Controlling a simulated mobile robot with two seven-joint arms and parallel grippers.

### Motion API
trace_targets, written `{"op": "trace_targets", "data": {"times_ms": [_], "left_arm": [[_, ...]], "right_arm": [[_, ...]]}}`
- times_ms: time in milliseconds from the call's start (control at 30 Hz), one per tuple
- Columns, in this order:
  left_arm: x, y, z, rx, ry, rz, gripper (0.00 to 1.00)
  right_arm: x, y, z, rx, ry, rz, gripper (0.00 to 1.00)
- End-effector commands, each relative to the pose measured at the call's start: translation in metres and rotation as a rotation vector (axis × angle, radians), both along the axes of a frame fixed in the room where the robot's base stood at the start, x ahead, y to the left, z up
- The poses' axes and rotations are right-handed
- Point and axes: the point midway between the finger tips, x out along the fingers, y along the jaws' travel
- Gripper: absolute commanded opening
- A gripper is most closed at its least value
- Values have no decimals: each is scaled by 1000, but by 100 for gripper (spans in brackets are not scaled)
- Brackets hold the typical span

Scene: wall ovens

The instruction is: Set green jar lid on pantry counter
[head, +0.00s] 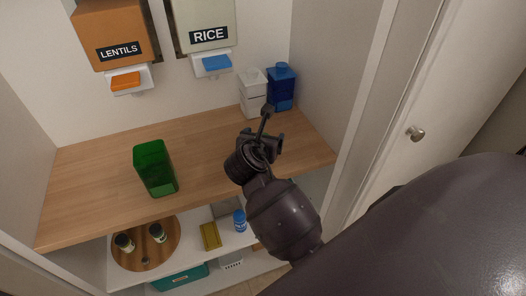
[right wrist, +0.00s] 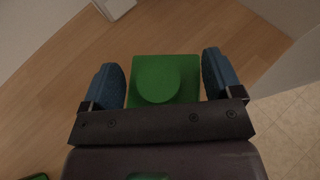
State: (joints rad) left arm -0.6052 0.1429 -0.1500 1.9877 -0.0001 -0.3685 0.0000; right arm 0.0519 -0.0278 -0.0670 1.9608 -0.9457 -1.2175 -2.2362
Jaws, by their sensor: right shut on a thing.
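The green jar lid (right wrist: 160,82) is a green square with a round knob, seen in the right wrist view. My right gripper (right wrist: 164,85) is shut on it, with a blue fingertip on either side. In the head view my right gripper (head: 266,142) is over the right part of the wooden pantry counter (head: 205,150), and the lid is hidden there. I cannot tell whether the lid touches the counter. The green jar (head: 155,168) stands on the counter left of the gripper. My left gripper is not in view.
A white jar (head: 252,92) and a blue jar (head: 281,88) stand at the counter's back right corner, close behind my gripper. Lentils (head: 117,35) and rice (head: 204,25) dispensers hang on the back wall. The counter between green jar and gripper is clear. Lower shelves hold a round turntable (head: 144,266).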

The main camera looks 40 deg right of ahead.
Motion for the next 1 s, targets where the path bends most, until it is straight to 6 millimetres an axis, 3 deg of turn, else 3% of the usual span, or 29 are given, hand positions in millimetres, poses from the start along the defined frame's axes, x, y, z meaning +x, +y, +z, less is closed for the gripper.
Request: {"op": "trace_targets", "data": {"times_ms": [167,433,833,867,933,1000], "left_arm": [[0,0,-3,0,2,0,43],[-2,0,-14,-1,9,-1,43],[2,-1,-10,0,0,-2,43],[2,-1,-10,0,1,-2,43],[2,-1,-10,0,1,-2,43],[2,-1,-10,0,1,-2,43]], "right_arm": [[0,0,-10,1,2,-1,62],[0,0,-45,1,2,0,62],[0,0,-47,0,0,0,62],[0,0,-47,1,1,0,89],[0,0,-47,1,1,0,100],[0,0,-47,1,0,0,100]]}}
